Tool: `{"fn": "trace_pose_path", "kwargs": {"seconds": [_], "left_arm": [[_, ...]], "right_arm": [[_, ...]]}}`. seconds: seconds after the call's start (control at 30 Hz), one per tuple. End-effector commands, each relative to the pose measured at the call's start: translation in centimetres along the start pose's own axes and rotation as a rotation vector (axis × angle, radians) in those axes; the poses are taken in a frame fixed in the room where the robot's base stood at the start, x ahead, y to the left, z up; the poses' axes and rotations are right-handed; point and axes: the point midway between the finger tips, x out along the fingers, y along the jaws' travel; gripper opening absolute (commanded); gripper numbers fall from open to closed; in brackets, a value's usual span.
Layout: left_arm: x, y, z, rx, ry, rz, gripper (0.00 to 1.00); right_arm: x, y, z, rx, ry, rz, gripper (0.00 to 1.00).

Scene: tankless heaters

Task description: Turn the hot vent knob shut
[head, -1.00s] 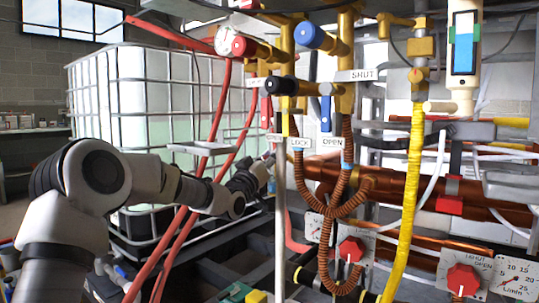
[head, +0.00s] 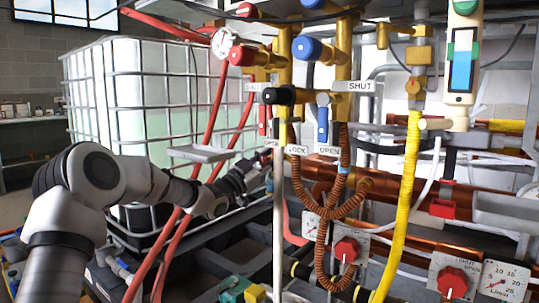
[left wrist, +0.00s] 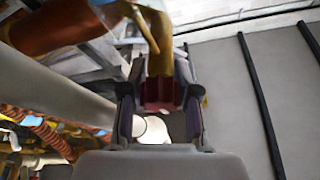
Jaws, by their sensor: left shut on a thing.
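In the left wrist view, a dark red ribbed knob (left wrist: 161,90) sits at the end of a brass pipe (left wrist: 157,45). It looks like the hot vent knob. My left gripper (left wrist: 158,100) is shut on it, one finger on each side. My right gripper is not in view.
A pale upright pipe (head: 279,220), copper coils (head: 305,195) and a yellow hose (head: 405,200) crowd the right. Red dial knobs (head: 346,250) sit lower right. A caged white tank (head: 135,95) stands behind my arm.

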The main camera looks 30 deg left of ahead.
Motion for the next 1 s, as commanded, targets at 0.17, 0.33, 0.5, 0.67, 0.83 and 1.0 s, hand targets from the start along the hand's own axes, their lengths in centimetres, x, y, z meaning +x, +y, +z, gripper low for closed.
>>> {"fn": "trace_pose_path", "kwargs": {"seconds": [0.17,0.33,0.5,0.67,0.83,1.0], "left_arm": [[0.03,-0.07,-0.10,0.017,0.002,0.005,0.00],[0.03,-0.06,-0.09,0.018,0.002,0.005,0.00],[0.03,-0.06,-0.10,0.017,0.002,0.005,0.38],[0.02,-0.03,-0.07,0.016,0.001,0.005,0.53],[0.01,0.00,-0.04,0.016,0.001,0.006,0.53],[-0.04,0.07,0.09,0.001,0.001,0.000,0.53]], "right_arm": [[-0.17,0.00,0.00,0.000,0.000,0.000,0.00],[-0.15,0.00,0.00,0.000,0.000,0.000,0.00],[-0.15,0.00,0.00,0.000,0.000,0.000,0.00],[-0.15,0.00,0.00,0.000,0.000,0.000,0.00],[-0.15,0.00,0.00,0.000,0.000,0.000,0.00],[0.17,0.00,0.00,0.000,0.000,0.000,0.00]]}}
